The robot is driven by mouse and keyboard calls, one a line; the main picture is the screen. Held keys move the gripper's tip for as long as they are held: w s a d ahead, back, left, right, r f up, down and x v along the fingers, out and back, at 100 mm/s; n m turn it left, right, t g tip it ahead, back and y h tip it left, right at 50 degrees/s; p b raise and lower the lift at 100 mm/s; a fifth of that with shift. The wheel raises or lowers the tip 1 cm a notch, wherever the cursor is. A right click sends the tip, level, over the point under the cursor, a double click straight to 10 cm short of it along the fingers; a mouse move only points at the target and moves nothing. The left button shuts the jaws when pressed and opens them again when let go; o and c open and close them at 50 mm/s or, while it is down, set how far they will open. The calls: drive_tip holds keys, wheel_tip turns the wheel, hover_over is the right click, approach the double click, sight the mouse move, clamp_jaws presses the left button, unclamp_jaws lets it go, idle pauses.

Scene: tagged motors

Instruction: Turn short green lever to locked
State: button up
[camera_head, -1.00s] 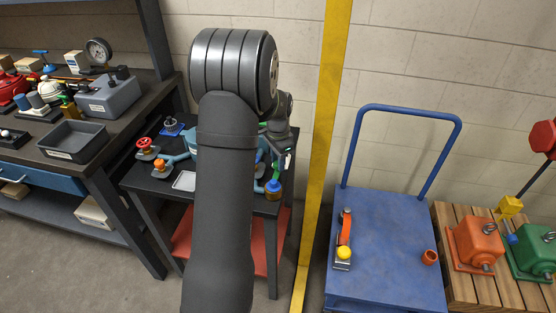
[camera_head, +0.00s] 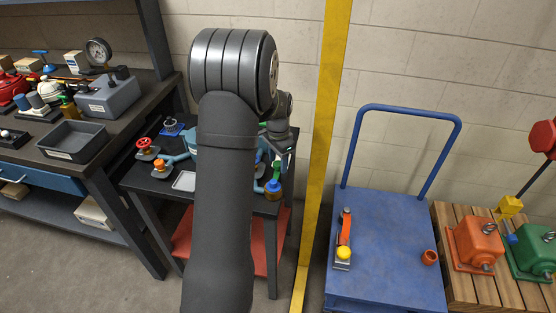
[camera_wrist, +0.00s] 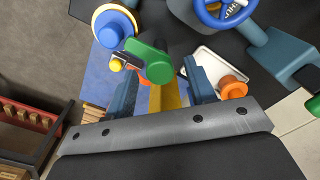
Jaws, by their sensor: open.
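The short green lever (camera_wrist: 152,60) shows in the wrist view as a green bar with a thick rounded end. That end lies at the opening between the fingers of my gripper (camera_wrist: 162,82). My gripper is open, with one dark blue finger on each side; I cannot tell whether either touches the lever. In the head view my arm hides most of the gripper, and a bit of green (camera_head: 277,168) shows just right of the arm, above a blue knob (camera_head: 273,186). The locked marking cannot be read.
A white tray (camera_wrist: 207,62) lies beyond. A yellow post (camera_head: 320,150) stands right of the stand.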

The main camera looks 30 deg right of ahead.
sight(278, 163)
wheel_tip(278, 163, up, 17)
drive_tip(key=shift+r, duration=0.2)
idle(0.3)
idle(0.4)
wheel_tip(278, 163, down, 18)
drive_tip(key=shift+r, duration=0.25)
idle(0.3)
